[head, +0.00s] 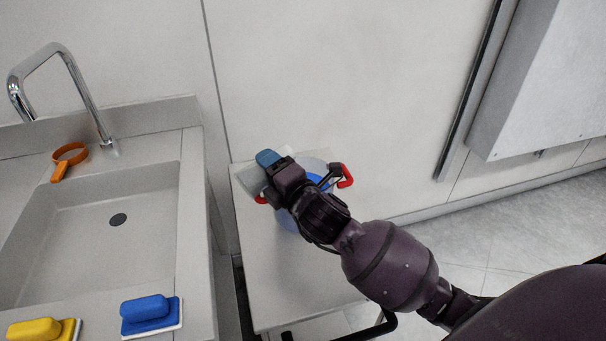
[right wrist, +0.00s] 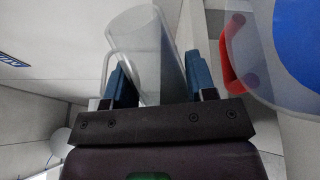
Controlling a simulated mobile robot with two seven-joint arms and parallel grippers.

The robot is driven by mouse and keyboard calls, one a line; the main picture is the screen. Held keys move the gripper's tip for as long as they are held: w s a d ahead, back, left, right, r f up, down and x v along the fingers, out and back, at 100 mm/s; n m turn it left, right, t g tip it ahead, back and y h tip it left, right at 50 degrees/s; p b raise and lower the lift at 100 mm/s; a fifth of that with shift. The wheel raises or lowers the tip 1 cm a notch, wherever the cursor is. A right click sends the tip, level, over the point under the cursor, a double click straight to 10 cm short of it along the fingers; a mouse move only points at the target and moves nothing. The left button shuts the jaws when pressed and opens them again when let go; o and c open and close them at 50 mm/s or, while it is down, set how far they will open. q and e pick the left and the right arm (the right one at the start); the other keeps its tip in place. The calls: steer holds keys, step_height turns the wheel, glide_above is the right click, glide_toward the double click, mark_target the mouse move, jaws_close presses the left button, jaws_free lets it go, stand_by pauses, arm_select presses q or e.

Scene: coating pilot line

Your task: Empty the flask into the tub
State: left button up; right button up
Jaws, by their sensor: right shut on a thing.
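My right gripper (head: 270,174) is shut on the flask (right wrist: 143,45), a clear, tall vessel that leans between the blue fingertips in the right wrist view. I make out no contents in it. In the head view my gripper and wrist largely hide it. The tub (head: 313,164) is a translucent round vessel with red handles and blue inside, standing on a small grey table beneath and beside my right wrist. The tub also shows at the right of the right wrist view (right wrist: 245,58), beside the flask and apart from it. My left gripper is not in view.
The small table (head: 275,285) is bare toward its front. At left is a sink (head: 75,245) with a tall tap (head: 75,70). An orange ring-shaped tool (head: 68,160), a blue brush (head: 150,313) and a yellow brush (head: 40,330) lie around it. A wall stands close behind.

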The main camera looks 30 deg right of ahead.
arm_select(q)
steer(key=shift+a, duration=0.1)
arm_select(e)
steer(key=shift+d+r, duration=0.15)
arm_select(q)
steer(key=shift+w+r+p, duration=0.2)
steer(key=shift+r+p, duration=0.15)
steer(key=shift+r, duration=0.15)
arm_select(e)
steer(key=shift+d+m, duration=0.25)
steer(key=shift+m, duration=0.15)
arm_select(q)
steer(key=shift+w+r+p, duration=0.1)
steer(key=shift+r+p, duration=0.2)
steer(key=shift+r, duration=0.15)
arm_select(e)
steer(key=shift+d+r+m, duration=0.2)
steer(key=shift+d+m, duration=0.05)
steer(key=shift+m, duration=0.15)
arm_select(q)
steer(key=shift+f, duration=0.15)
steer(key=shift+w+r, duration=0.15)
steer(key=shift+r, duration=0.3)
arm_select(e)
steer(key=shift+f+m, duration=0.15)
steer(key=shift+m, duration=0.25)
